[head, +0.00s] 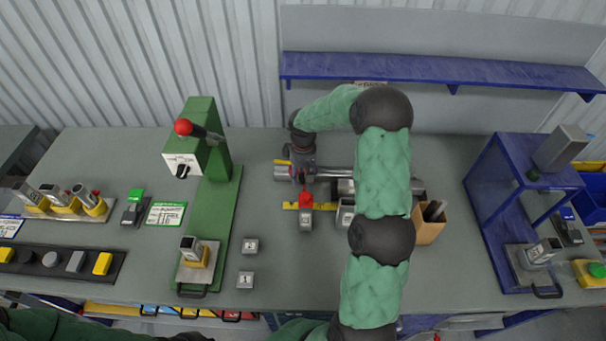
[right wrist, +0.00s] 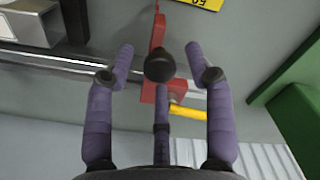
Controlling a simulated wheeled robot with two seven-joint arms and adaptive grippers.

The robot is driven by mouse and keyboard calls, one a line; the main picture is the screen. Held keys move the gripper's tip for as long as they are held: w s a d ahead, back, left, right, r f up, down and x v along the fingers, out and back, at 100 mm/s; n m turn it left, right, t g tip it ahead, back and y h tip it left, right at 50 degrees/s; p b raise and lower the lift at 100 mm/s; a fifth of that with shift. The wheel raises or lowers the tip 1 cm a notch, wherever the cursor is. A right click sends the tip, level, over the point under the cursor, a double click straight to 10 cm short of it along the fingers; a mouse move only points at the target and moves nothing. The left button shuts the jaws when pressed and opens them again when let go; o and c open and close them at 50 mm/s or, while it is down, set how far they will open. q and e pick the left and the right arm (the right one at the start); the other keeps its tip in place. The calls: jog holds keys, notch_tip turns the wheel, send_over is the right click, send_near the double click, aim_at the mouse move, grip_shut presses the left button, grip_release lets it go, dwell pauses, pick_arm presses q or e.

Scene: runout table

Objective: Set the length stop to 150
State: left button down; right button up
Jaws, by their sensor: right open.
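The length stop (right wrist: 157,36) is red with a black knob (right wrist: 160,65), seen close up in the right wrist view. A silver rail (right wrist: 62,67) runs beside it; the rail also shows in the head view (head: 330,171). My right gripper (right wrist: 163,62) is open, its purple fingers spread on both sides of the knob; contact cannot be told. In the head view the right gripper (head: 302,172) is over the rail's left part and hides much of the stop. A yellow scale plate (right wrist: 196,3) shows an upside-down "50". My left gripper is out of view.
A green press (head: 222,200) with a red-knobbed lever stands left of the rail. A brown box (head: 429,225) stands right of it. A blue frame (head: 500,200) stands at the right.

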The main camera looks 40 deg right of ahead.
grip_shut()
jog(key=s+d, duration=0.3)
jog(key=d, duration=0.1)
jog(key=shift+s, duration=0.2)
grip_release()
jog(key=shift+w, duration=0.1)
jog(key=shift+r, duration=0.1)
notch_tip(320, 180, up, 12)
dwell(0.5)
dwell(0.4)
